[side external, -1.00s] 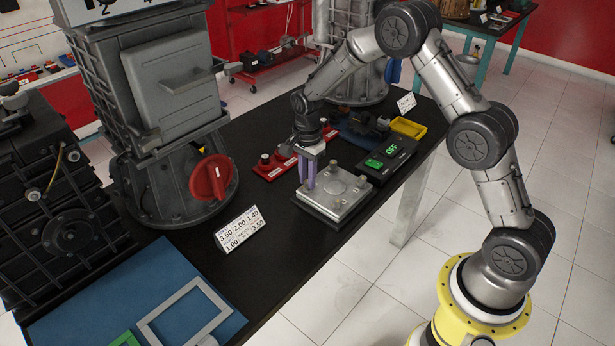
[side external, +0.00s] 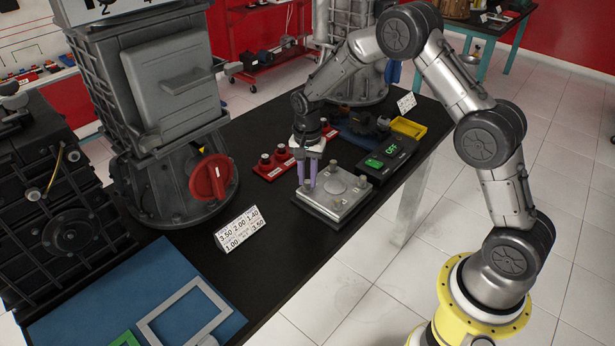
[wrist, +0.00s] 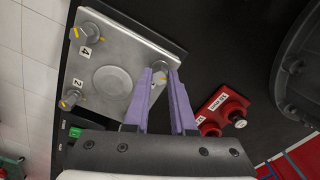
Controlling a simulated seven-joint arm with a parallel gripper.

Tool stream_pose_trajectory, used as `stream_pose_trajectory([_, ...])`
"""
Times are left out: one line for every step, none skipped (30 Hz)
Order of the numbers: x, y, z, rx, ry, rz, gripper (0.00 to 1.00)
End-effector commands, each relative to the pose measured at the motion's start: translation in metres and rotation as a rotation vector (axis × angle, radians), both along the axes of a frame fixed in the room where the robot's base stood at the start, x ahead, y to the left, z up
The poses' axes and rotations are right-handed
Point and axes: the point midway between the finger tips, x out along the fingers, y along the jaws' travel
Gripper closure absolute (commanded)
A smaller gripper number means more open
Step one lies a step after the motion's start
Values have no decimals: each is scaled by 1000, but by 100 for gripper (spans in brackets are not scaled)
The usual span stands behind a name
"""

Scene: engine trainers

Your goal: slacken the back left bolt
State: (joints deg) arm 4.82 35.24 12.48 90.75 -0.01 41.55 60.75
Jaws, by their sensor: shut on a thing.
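A square silver plate (side external: 350,190) with bolts at its corners sits on a dark base on the black bench. The wrist view shows the plate (wrist: 112,72) with a round raised disc, labels reading 4 and 2, and yellow marks by the bolts. My gripper (side external: 307,184) points down at the plate's left corner in the side view. Its purple fingers (wrist: 160,72) are shut on the bolt (wrist: 158,75) there, which is mostly hidden between them. Other bolts stand clear by the labels 4 (wrist: 91,31) and 2 (wrist: 70,99).
A black box reading OFF with a green switch (side external: 374,163) is behind the plate, and a yellow tray (side external: 408,128) lies beyond. A number card (side external: 240,229) stands to the left; bare bench lies in front.

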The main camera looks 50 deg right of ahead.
Motion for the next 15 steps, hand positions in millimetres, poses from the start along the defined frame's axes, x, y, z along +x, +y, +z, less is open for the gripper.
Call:
stream_pose_trajectory([0, 0, 1, 0, -1, 43, 100])
stream_pose_trajectory([0, 0, 1, 0, -1, 72, 100])
stream_pose_trajectory([0, 0, 1, 0, 0, 110, 100])
stream_pose_trajectory([0, 0, 1, 0, 0, 138, 100])
stream_pose_trajectory([0, 0, 1, 0, 0, 167, 100])
stream_pose_trajectory([0, 0, 1, 0, 0, 205, 100])
stream_pose_trajectory([0, 0, 1, 0, 0, 233, 100])
stream_pose_trajectory([0, 0, 1, 0, 0, 262, 100])
stream_pose_trajectory([0, 0, 1, 1, -1, 300, 100])
stream_pose_trajectory([0, 0, 2, 1, -1, 328, 100])
stream_pose_trajectory([0, 0, 1, 1, -1, 357, 100])
stream_pose_trajectory([0, 0, 1, 0, 0, 395, 100])
stream_pose_trajectory([0, 0, 1, 0, 0, 423, 100])
stream_pose_trajectory([0, 0, 1, 0, 0, 452, 100])
stream_pose_trajectory([0, 0, 1, 1, -1, 490, 100])
